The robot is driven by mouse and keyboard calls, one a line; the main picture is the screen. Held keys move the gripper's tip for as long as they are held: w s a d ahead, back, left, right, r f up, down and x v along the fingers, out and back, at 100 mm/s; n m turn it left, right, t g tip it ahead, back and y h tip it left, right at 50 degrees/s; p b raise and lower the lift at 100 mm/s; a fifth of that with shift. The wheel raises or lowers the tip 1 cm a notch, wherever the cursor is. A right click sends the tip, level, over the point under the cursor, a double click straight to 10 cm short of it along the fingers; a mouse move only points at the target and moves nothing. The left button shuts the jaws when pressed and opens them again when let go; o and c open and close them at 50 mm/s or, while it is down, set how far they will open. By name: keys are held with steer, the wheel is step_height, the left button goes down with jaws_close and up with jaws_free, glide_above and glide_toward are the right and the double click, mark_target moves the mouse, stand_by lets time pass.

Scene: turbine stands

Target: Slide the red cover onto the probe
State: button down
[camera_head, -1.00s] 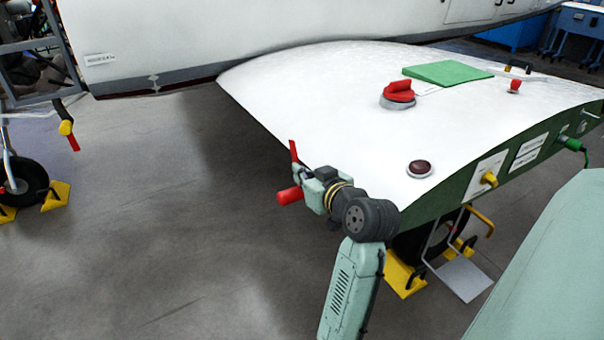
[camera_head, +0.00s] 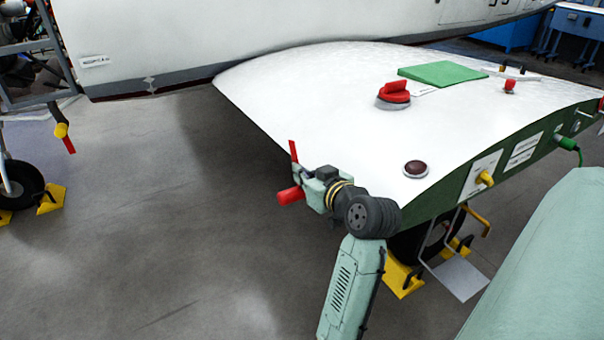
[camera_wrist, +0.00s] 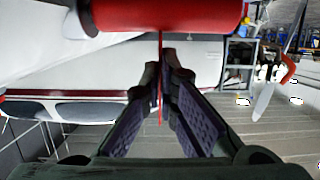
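The red cover (camera_head: 291,195) is a short red cylinder at my gripper's end, beyond the wing's near left corner. In the wrist view the cover (camera_wrist: 170,14) spans the top, with a dark end at its left. A thin red strip hangs from it between the fingers of my gripper (camera_wrist: 167,65), which look closed on it. In the head view, the strip (camera_head: 293,152) sticks up above my gripper. A short pale rod (camera_head: 584,113) juts from the wing's green edge at far right; I cannot tell whether it is the probe. The cover is far from it.
Yellow chocks (camera_head: 402,277) lie below.

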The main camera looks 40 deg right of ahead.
steer(key=shift+s+d+r, duration=0.1)
steer(key=shift+s+d, duration=0.1)
steer(key=shift+d, duration=0.25)
steer(key=c, duration=2.4)
jaws_free()
steer(key=c, duration=2.1)
jaws_free()
steer(key=shift+d, duration=0.2)
steer(key=o, duration=0.4)
steer(key=shift+a, duration=0.1)
steer(key=shift+o, duration=0.7)
steer(key=shift+a, duration=0.15)
